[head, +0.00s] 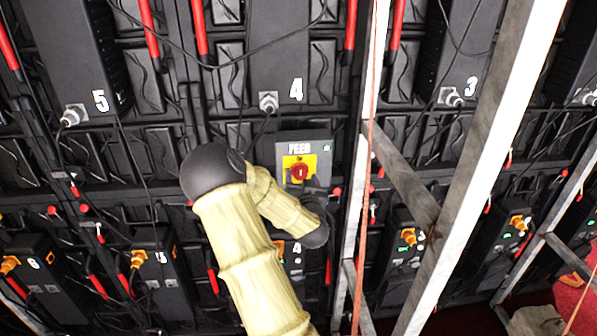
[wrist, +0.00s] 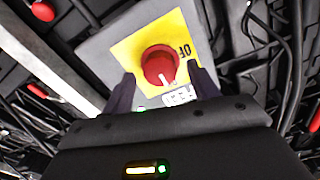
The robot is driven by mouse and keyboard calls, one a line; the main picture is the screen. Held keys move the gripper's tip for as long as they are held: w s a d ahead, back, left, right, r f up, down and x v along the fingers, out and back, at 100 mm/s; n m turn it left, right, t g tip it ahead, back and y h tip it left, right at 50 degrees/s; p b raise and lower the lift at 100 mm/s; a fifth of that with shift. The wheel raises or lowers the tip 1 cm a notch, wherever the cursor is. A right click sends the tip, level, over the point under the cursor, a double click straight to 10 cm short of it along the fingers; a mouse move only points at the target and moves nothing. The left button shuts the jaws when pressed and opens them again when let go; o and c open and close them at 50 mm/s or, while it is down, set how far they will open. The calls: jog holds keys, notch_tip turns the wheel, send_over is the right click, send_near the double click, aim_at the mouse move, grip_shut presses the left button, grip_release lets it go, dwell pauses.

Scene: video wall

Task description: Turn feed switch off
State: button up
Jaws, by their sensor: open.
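The feed switch is a red rotary knob (head: 299,173) on a yellow plate, mounted on a grey box (head: 290,137) labelled FEED. In the wrist view the knob (wrist: 159,64) appears roughly upside down; its white mark points toward the FEED label (wrist: 180,97). OFF lettering (wrist: 185,50) is on the plate to the knob's right there. My gripper (wrist: 163,88) is open and empty, its two dark fingers on either side of the knob's lower part in that picture. I cannot tell whether they touch it. In the head view my gripper is mostly hidden by my arm.
Black numbered panel units, such as unit 4 (head: 283,50), and cables cover the wall around the box. A pale metal upright (head: 353,200) stands just right of the box, with a slanted beam (head: 480,150) farther right. An orange cord (head: 367,200) hangs beside the upright.

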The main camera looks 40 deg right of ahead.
jog(key=shift+w+d, duration=0.3)
jog(key=shift+w, duration=0.15)
jog(key=shift+s, duration=0.1)
jog(key=shift+c, duration=0.4)
jog(key=c, duration=0.9)
jog(key=shift+a+r, duration=0.1)
